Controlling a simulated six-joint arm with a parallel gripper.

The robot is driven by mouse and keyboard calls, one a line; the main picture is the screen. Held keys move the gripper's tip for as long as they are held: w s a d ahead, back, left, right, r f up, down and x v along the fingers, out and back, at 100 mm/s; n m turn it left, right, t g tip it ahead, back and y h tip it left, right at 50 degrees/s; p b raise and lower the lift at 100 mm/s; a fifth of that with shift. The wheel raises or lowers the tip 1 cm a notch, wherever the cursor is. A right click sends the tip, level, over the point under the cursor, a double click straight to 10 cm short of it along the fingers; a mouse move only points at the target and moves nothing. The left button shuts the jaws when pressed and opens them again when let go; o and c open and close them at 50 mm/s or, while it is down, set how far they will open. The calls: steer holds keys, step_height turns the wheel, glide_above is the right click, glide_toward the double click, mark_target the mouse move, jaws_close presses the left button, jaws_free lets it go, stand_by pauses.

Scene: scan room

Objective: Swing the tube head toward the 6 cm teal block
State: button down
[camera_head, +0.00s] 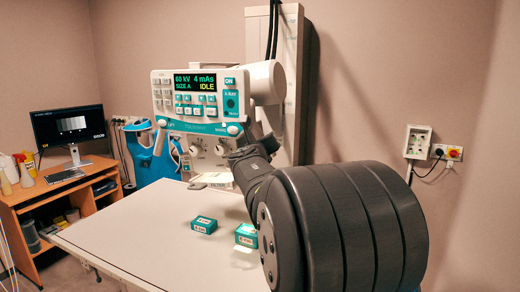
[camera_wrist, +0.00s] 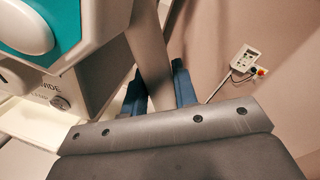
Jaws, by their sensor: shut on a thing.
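The tube head (camera_head: 200,97) is a white housing with a teal-edged control panel. Its display reads 60 kV, 4 mAs, SIZE A, IDLE. Two teal blocks stand apart on the pale table (camera_head: 140,225): a left block (camera_head: 204,225) and a right block (camera_head: 246,235). Their white labels are too small to read surely, so I cannot tell which is 6 cm. In the wrist view, my gripper (camera_wrist: 160,88) has its blue fingers on either side of a grey bar (camera_wrist: 148,50) beside the tube head, shut on it. In the head view my arm hides most of the gripper.
A column (camera_head: 290,80) stands behind the tube head. A wooden desk (camera_head: 45,205) with a monitor (camera_head: 68,128) and bottles is at the left. A wall box (camera_head: 418,141) and a switch with a cable are on the right wall. The table's left part is clear.

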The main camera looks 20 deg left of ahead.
stand_by(0.3)
steer(key=c, duration=1.2)
jaws_free()
steer(key=v, duration=1.7)
steer(key=shift+s, duration=0.25)
steer(key=shift+w, duration=0.15)
steer(key=x, duration=1.7)
steer(key=shift+w, duration=0.1)
